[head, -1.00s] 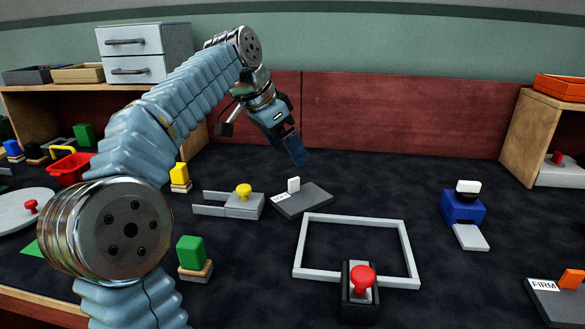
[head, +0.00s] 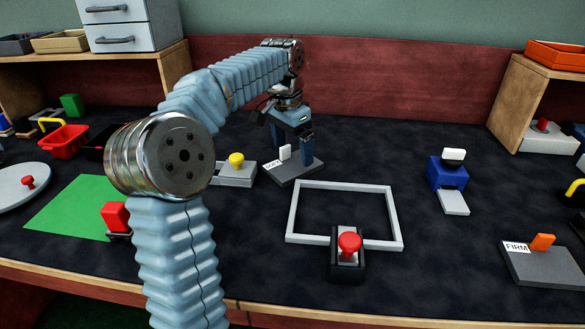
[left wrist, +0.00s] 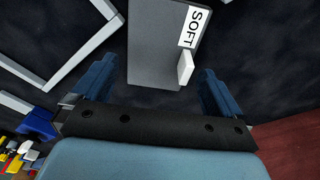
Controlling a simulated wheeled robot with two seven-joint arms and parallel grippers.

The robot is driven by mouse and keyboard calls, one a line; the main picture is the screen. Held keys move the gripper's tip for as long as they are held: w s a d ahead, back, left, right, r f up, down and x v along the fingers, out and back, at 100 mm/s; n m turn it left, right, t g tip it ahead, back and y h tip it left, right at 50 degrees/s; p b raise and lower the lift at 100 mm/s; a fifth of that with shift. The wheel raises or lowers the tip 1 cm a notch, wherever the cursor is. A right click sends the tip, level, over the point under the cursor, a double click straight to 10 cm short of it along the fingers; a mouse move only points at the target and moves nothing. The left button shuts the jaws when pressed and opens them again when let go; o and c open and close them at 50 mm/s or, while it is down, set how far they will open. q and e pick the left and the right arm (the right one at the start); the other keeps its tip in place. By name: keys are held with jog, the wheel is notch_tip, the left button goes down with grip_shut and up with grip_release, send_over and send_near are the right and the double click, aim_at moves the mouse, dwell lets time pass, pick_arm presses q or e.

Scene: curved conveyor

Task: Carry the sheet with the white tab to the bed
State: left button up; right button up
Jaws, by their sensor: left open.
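The sheet with the white tab is a dark grey slab (head: 300,170) lying flat on the dark table, with a label reading SOFT. Its white tab (head: 285,153) stands up near its far left side. In the left wrist view the slab (left wrist: 152,50) and the tab (left wrist: 186,68) lie just ahead of the fingers. My left gripper (head: 293,152) is open and empty above the slab, pointing down, its two blue fingers on either side of the tab. The fingers also show in the left wrist view (left wrist: 158,85). No bed is clearly identifiable. My right gripper is not in view.
A pale grey rectangular frame (head: 398,222) lies right of the slab, with a red-knobbed block (head: 347,258) at its front edge. A yellow-knobbed grey piece (head: 235,175) is close left. A FIRM slab (head: 550,268) with an orange tab and a blue block (head: 446,176) stand right.

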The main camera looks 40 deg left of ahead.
aim_at(294, 164)
pick_arm(q)
notch_tip(294, 164, down, 3)
jog(key=shift+w+f, duration=0.1)
jog(key=shift+f, duration=0.05)
jog(key=c, duration=0.8)
jog(key=shift+r, duration=0.55)
notch_tip(294, 164, up, 3)
jog(key=shift+d+f, duration=0.1)
jog(key=shift+d, duration=0.05)
jog(key=s+d+r, duration=0.5)
jog(key=s+r, duration=0.1)
jog(key=s, duration=0.1)
jog(key=s+d+r, duration=0.3)
jog(key=shift+s+d+r+b, duration=0.1)
jog(key=shift+s+d+b, duration=0.2)
jog(key=shift+s+d, duration=0.1)
